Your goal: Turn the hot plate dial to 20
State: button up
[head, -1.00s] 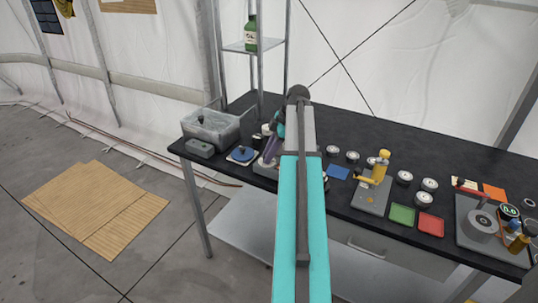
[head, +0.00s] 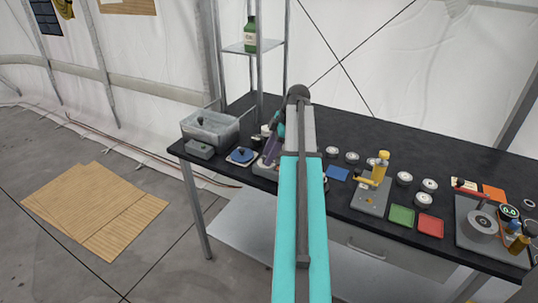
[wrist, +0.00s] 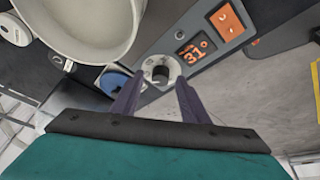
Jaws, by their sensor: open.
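The hot plate (wrist: 145,98) fills the middle of the wrist view, with a round pale dial (wrist: 160,72) that has a dark knob at its centre. An orange display (wrist: 193,52) beside the dial reads 31. My gripper (wrist: 157,86) is open, its two purple fingers reaching towards the dial from either side of the knob's near edge. I cannot tell whether either finger touches the knob. In the head view my gripper (head: 270,150) is low over the hot plate (head: 260,170), which my arm mostly hides.
A pale round vessel (wrist: 95,25) is close to the dial at upper left in the wrist view. A blue-topped device (head: 242,155) and a grey bin (head: 212,130) stand left on the black table (head: 440,165). A yellow-topped device (head: 372,190) stands right.

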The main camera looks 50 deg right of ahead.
jog(key=b+v, duration=0.2)
jog(key=v, duration=1.1)
jog(key=shift+r, duration=0.25)
